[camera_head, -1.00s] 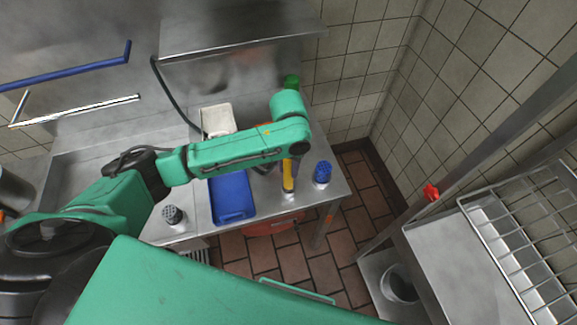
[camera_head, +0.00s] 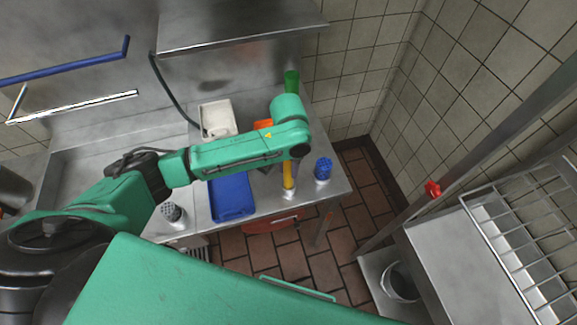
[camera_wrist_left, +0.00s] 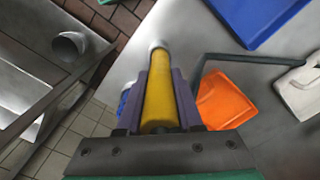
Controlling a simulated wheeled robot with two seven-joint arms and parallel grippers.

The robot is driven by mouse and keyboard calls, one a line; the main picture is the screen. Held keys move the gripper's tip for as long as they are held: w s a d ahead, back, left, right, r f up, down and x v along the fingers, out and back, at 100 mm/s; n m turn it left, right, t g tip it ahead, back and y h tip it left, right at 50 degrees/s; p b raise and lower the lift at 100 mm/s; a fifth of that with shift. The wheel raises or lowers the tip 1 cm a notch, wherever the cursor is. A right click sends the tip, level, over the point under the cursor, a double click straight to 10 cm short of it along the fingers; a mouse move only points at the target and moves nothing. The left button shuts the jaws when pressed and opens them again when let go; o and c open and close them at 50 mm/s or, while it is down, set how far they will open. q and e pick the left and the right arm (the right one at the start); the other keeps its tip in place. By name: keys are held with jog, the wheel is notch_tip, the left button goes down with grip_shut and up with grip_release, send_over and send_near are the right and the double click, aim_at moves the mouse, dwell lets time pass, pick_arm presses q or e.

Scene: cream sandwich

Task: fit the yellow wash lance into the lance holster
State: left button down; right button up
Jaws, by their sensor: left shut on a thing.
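The yellow wash lance (camera_head: 288,176) shows below my left forearm in the head view, near the front right of the steel table, with a pale end at its lower tip. In the left wrist view the lance (camera_wrist_left: 160,100) lies between the purple fingers of my left gripper (camera_wrist_left: 163,88), which is shut on it. Its pale far end points away from the gripper over the table; I cannot tell whether it touches anything. My forearm hides most of the left gripper in the head view. I cannot make out for sure which thing is the lance holster. My right gripper is not in view.
A blue ribbed cylinder (camera_head: 323,169) stands right of the lance, a blue tray (camera_head: 232,196) lies left. A white bin (camera_head: 217,117), an orange thing (camera_head: 263,124) and a green bottle (camera_head: 291,82) are behind. A grey cylinder (camera_head: 172,213) stands front left. A wire rack (camera_head: 530,240) is right.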

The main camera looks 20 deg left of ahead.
pick_arm(q)
jog(key=shift+f+b, duration=0.5)
jog(key=shift+f, duration=0.8)
jog(key=shift+c, duration=2.4)
grip_release()
jog(key=shift+r, duration=0.1)
notch_tip(320, 180, up, 10)
jog(key=shift+b, duration=0.85)
notch_tip(320, 180, up, 4)
jog(key=shift+r+p, duration=0.2)
jog(key=shift+p, duration=0.15)
